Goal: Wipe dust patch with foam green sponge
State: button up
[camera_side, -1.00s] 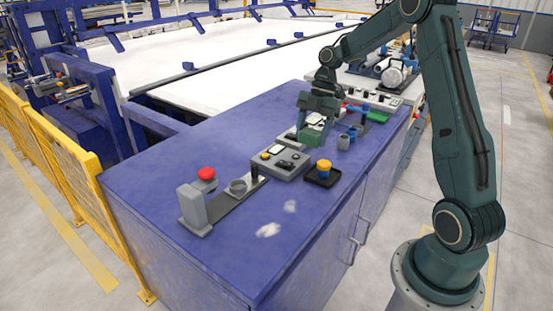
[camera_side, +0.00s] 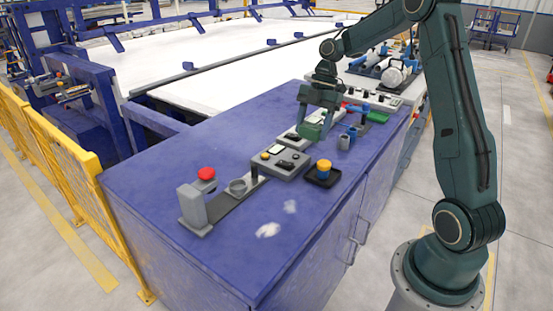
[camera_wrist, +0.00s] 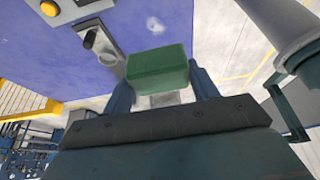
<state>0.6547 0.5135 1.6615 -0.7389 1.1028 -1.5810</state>
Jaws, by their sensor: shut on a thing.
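The green sponge (camera_side: 310,131) is held in my gripper (camera_side: 318,112), above the blue cabinet top in the side view. In the wrist view the sponge (camera_wrist: 158,69) sits between the two fingers of my gripper (camera_wrist: 165,92), which is shut on it. White dust patches lie on the near part of the cabinet top: a larger patch (camera_side: 268,230) and a smaller one (camera_side: 290,207). They also show as pale marks in the wrist view (camera_wrist: 155,24). The sponge is apart from the dust, farther back over the cabinet.
On the blue cabinet top (camera_side: 160,165) stand a grey control box (camera_side: 280,162), a black tray (camera_side: 322,178) with a yellow-and-blue piece, a fixture with a red button (camera_side: 206,174), and small cups (camera_side: 344,142). The near end around the dust is otherwise clear.

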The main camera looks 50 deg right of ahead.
jog(key=w+a+f, duration=0.1)
jog(key=a+f, duration=0.2)
jog(key=a, duration=0.3)
jog(key=w+a+f, duration=0.2)
jog(key=a+f, duration=0.1)
jog(key=a, duration=0.3)
send_over(256, 243)
jog(key=d, duration=0.1)
notch_tip(256, 243, down, 6)
jog(key=shift+d, duration=0.2)
jog(key=shift+f, duration=0.15)
jog(key=shift+f, duration=3.2)
jog(key=shift+w+d+f, duration=0.1)
jog(key=shift+d+f, duration=0.35)
jog(key=shift+f, duration=0.2)
jog(key=shift+c, duration=0.2)
jog(key=shift+d, duration=3.4)
jog(key=shift+a, duration=3.85)
jog(key=shift+r, duration=4.05)
